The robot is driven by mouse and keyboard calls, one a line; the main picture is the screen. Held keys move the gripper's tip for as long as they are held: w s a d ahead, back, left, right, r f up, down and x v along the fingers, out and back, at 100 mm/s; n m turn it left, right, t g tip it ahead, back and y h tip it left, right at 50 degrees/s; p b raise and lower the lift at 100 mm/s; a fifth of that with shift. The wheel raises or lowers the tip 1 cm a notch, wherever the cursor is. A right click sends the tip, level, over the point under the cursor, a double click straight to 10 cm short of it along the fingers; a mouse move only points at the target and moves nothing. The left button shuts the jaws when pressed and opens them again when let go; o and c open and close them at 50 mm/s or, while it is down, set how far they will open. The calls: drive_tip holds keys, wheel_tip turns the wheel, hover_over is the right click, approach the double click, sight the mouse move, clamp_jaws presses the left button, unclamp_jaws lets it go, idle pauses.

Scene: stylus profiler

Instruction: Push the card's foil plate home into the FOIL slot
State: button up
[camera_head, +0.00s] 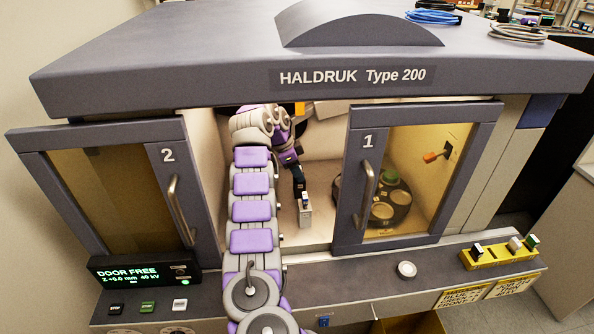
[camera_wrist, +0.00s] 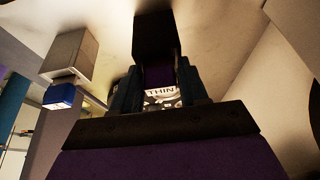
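My purple arm reaches into the cabinet between door 2 and door 1. My gripper (camera_head: 299,184) is low inside, close to a small pale block (camera_head: 306,216). In the wrist view the two fingers (camera_wrist: 160,92) stand apart. A white label reading "THIN" (camera_wrist: 162,92) shows in the gap between them, with dark and purple parts above it. I cannot tell whether the fingers grip the labelled piece. A grey block with a blue end (camera_wrist: 68,62) is off to the left in the wrist view. I cannot make out a card or a slot marked FOIL.
Door 2 (camera_head: 165,128) is at the left and door 1 (camera_head: 360,150) at the right of the opening. Behind door 1's glass are a dark round carousel (camera_head: 395,205) and an orange handle (camera_head: 431,156). A yellow rack (camera_head: 500,255) sits outside right. The display (camera_head: 140,275) reads "DOOR FREE".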

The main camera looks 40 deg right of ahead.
drive_tip(key=o, duration=0.3)
drive_tip(key=shift+f, duration=0.1)
drive_tip(key=shift+o, duration=0.2)
drive_tip(key=shift+s, duration=0.1)
drive_tip(key=shift+c, duration=0.4)
